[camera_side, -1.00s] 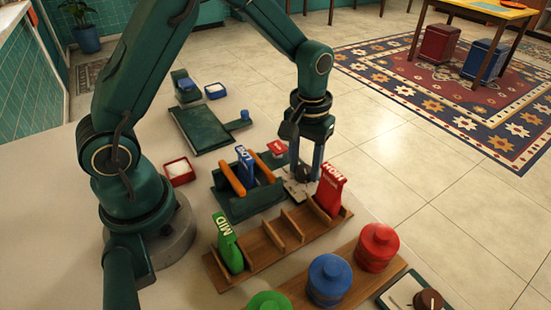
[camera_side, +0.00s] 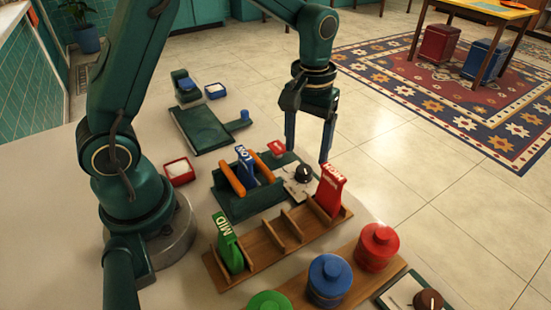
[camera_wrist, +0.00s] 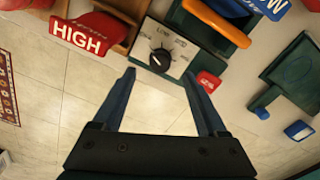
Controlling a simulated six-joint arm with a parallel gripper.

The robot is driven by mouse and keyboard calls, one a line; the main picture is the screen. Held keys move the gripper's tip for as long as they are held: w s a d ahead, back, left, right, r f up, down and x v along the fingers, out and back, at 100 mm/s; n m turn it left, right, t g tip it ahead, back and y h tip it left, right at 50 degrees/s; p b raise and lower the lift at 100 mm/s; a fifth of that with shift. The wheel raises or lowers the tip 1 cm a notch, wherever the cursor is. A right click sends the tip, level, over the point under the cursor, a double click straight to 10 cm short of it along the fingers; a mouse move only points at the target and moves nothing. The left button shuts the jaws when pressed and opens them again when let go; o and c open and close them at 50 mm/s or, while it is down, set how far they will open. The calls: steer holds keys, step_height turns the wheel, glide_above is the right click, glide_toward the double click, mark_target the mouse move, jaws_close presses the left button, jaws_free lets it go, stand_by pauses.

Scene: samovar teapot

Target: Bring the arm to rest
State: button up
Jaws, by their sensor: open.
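My gripper (camera_side: 308,146) is open and empty. It hangs in the air above and behind the black dial knob (camera_side: 303,174), apart from it. In the wrist view the fingers of my gripper (camera_wrist: 165,88) are spread wide, with tile floor between them. The dial knob (camera_wrist: 160,60) stands on a pale marked plate (camera_wrist: 183,58) beyond the fingertips.
A wooden rack (camera_side: 267,249) holds a green MID tag (camera_side: 228,243) and a red HIGH tag (camera_side: 330,190). A blue LOW tag (camera_side: 246,165) stands in a green holder (camera_side: 238,208) with orange handles. Red (camera_side: 377,247) and blue (camera_side: 330,280) canisters stand in front.

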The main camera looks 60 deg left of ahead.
steer(key=shift+r, duration=0.1)
steer(key=s+r+m+t, duration=0.1)
steer(key=s+r+t, duration=0.35)
steer(key=r, duration=0.55)
steer(key=s+f+m+t, duration=0.1)
steer(key=s+m, duration=0.2)
steer(key=s, duration=0.6)
steer(key=shift+s+d+m, duration=0.25)
steer(key=shift+d+m, duration=0.05)
steer(key=shift+d, duration=0.05)
